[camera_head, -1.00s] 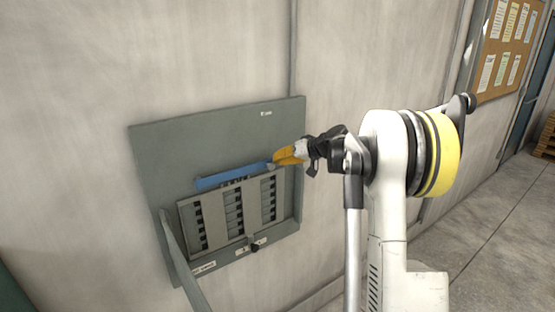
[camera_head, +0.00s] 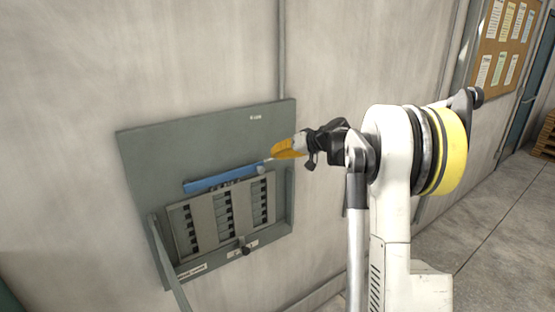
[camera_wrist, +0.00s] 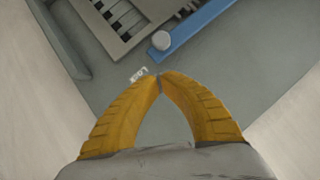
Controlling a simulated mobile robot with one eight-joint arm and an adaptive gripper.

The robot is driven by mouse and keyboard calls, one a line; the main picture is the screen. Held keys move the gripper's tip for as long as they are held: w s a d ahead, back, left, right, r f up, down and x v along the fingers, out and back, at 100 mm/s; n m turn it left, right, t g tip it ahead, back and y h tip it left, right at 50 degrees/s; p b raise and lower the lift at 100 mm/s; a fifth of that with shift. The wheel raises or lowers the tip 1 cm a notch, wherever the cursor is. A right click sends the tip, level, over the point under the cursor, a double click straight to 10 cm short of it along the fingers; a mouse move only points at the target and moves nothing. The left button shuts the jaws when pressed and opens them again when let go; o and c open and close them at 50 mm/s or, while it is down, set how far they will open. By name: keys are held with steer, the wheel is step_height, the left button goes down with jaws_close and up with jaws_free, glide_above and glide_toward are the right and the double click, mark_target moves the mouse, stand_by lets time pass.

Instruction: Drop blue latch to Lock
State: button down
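The blue latch (camera_head: 224,179) is a long bar lying across the top of the breaker panel, its right end slightly higher than its left in the head view. In the wrist view the blue latch (camera_wrist: 194,28) ends beside a round pale knob (camera_wrist: 161,41). My gripper (camera_head: 272,158) has yellow fingers and is at the right end of the latch in the head view. In the wrist view my gripper (camera_wrist: 159,78) has its fingertips together with nothing between them. The tips are just below the knob and appear apart from it, near a white label (camera_wrist: 139,74).
The grey panel box (camera_head: 150,150) is set on the wall, with its door (camera_head: 166,262) swung out at lower left. Rows of breakers (camera_head: 225,213) and a dark knob (camera_head: 245,249) lie below the latch.

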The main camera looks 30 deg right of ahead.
steer(key=v, duration=0.8)
steer(key=shift+s, duration=0.3)
steer(key=shift+r, duration=0.1)
steer(key=shift+a, duration=0.1)
